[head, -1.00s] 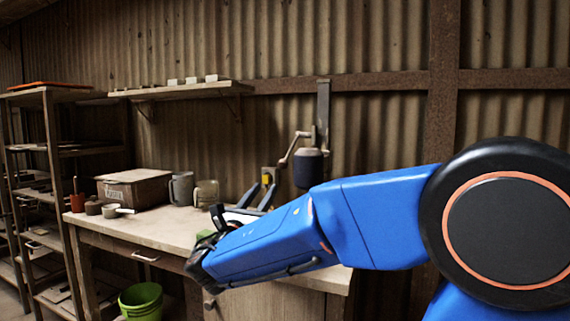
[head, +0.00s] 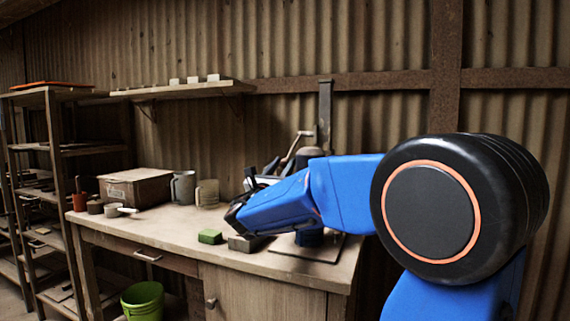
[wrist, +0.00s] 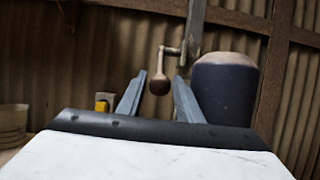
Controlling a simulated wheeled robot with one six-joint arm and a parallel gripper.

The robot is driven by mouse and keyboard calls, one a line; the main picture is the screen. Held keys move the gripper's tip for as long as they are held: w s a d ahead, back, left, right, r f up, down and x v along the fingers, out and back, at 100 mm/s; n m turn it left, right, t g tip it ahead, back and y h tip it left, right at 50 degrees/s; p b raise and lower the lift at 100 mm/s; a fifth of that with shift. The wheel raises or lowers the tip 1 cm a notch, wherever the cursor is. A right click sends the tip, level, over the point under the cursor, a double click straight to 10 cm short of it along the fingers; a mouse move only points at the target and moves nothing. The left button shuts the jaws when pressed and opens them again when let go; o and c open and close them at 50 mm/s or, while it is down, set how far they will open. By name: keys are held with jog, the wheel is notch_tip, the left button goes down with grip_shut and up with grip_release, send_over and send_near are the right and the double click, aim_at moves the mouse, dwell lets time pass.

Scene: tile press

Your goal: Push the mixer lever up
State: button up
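The mixer lever (head: 291,149) is a thin crank arm beside the mixer on the back wall. In the wrist view the lever (wrist: 160,66) hangs down from a short crossbar, with a dark brown round knob (wrist: 159,84) at its lower end. The mixer's dark drum (wrist: 224,92) stands to the right of it; in the head view my arm hides most of the drum. My gripper (head: 261,171) is open and empty. In the wrist view its two fingers (wrist: 158,98) point forward, with the knob showing between their tips. I cannot tell whether they touch it.
The workbench (head: 170,226) below carries a green block (head: 210,236), a grey block (head: 243,243), a box (head: 134,187) and mugs (head: 183,187). A yellow fitting (wrist: 103,101) shows left of my fingers. A shelf (head: 185,90) is on the wall above.

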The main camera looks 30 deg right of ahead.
jog(key=shift+x, duration=0.85)
grip_shut()
